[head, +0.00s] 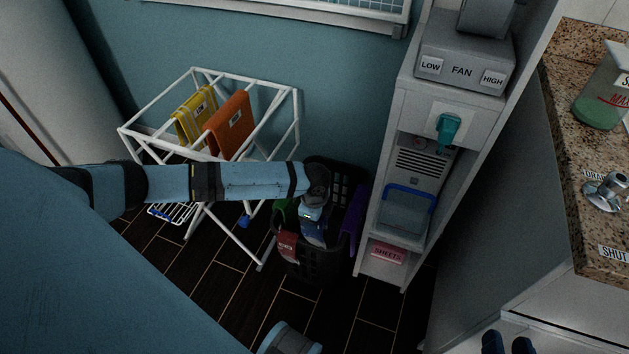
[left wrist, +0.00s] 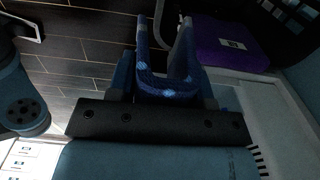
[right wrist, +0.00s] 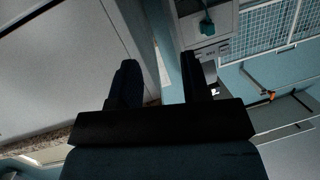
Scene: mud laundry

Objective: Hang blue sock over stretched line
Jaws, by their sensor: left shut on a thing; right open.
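My left arm reaches across to a dark laundry basket (head: 318,262). Its gripper (head: 313,222) points down at the basket. In the head view the sock is hard to tell from the gripper. My right gripper (head: 507,343) is open and empty at the bottom right; its two dark fingers also show in the right wrist view (right wrist: 160,80). I cannot make out a separate stretched line; a white drying rack (head: 246,78) stands left of the basket.
A yellow towel (head: 194,115) and an orange towel (head: 229,124) hang on the rack. Purple cloth (head: 353,212), green cloth (head: 281,208) and red cloth (head: 287,245) are at the basket. A white shelf unit (head: 385,205) stands close right of it. A granite counter (head: 577,150) is further right.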

